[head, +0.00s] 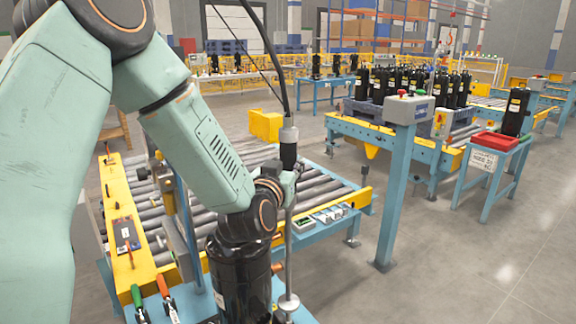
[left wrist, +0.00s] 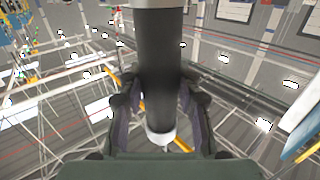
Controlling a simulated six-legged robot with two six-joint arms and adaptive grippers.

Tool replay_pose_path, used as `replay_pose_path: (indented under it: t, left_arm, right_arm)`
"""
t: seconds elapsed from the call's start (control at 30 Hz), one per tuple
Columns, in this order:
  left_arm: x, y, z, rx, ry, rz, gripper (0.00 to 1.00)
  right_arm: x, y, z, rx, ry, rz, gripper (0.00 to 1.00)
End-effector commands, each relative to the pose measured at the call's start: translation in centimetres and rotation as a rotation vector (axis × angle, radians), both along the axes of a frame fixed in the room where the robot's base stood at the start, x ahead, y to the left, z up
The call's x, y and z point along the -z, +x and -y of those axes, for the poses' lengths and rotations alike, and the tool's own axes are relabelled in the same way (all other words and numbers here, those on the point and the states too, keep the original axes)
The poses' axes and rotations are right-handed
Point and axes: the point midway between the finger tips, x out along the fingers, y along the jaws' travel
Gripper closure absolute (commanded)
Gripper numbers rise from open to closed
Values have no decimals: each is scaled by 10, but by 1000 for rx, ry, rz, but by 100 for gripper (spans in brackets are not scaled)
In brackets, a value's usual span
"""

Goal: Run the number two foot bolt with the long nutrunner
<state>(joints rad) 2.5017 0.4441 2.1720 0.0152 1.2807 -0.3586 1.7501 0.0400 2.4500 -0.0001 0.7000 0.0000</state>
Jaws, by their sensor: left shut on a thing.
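The long nutrunner (head: 288,150) hangs upright from a cable, with a dark grip and a long thin grey shaft. My left gripper (head: 290,180) is shut on its dark body. In the left wrist view my left gripper (left wrist: 158,112) has a finger on each side of the dark nutrunner (left wrist: 160,60). The shaft runs down to a wider end just right of a black compressor (head: 240,282). The compressor is partly hidden by my left arm. I cannot tell whether the shaft's end touches a foot bolt. No bolt number is readable. My right gripper is not in view.
A roller conveyor (head: 150,215) with a yellow side rail lies behind the compressor. A blue post with a control box (head: 408,108) stands to the right. Green and orange-handled tools (head: 164,285) are at the lower left.

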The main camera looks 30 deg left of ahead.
Motion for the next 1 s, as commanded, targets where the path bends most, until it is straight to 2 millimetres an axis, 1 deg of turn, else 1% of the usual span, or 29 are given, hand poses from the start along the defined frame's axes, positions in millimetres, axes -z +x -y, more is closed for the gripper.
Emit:
replay_pose_path:
  t: [0.03, 1.0]
  left_arm:
    - [-2, 1, 0, 1, 4, 7, 100]
    - [12, 1, 0, 1, 4, 8, 100]
  right_arm:
    - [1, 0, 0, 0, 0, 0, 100]
    - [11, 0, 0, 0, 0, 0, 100]
